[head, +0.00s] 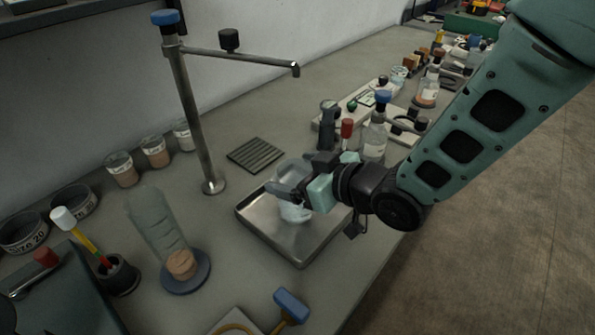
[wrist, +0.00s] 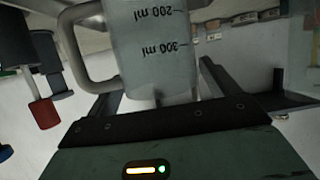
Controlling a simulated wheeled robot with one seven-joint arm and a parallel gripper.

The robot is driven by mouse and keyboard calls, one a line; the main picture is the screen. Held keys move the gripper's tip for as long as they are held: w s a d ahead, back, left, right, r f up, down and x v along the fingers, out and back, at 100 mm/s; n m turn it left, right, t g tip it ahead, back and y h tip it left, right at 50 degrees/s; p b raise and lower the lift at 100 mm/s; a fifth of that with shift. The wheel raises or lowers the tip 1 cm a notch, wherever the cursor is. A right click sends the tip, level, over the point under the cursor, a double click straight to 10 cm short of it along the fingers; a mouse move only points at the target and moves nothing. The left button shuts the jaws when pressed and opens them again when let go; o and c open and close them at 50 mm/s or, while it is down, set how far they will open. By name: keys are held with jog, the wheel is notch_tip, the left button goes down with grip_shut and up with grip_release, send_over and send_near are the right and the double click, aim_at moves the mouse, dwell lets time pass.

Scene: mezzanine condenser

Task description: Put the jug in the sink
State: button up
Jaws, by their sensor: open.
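The jug (head: 294,212) is a clear, pale vessel standing in the steel sink (head: 300,250), towards its back part. In the wrist view the jug (wrist: 150,50) shows upside down, with printed volume marks and a handle on the left. My gripper (head: 287,189) is at the jug from the right, its fingers around the upper part. In the wrist view my gripper (wrist: 155,95) has one finger on each side of the jug, and the jaws are open. Part of the jug is hidden behind the fingers, and I cannot tell whether they touch it.
A tall tap (head: 190,110) rises behind the sink, its spout reaching above. A ribbed drain mat (head: 256,154) lies behind. A blue-capped bottle (head: 374,135) stands close to my wrist. Jars stand at left; a glove on a stand is nearer.

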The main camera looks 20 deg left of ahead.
jog(key=shift+r, duration=0.1)
jog(key=shift+r, duration=0.15)
jog(key=b+v, duration=0.1)
jog(key=v, duration=1.1)
jog(key=shift+d, duration=0.1)
jog(key=s+d+f+m+h, duration=0.1)
jog(key=d+f+m+h, duration=0.15)
jog(key=d+h, duration=0.55)
jog(key=s+d+r+m+g+h, duration=0.2)
jog(key=s+d+m+g+h, duration=0.1)
jog(key=s+d, duration=0.6)
jog(key=s+g+h, duration=0.1)
jog(key=s+g, duration=0.1)
jog(key=s, duration=0.1)
jog(key=shift+d+m, duration=0.25)
jog(key=shift+m, duration=0.1)
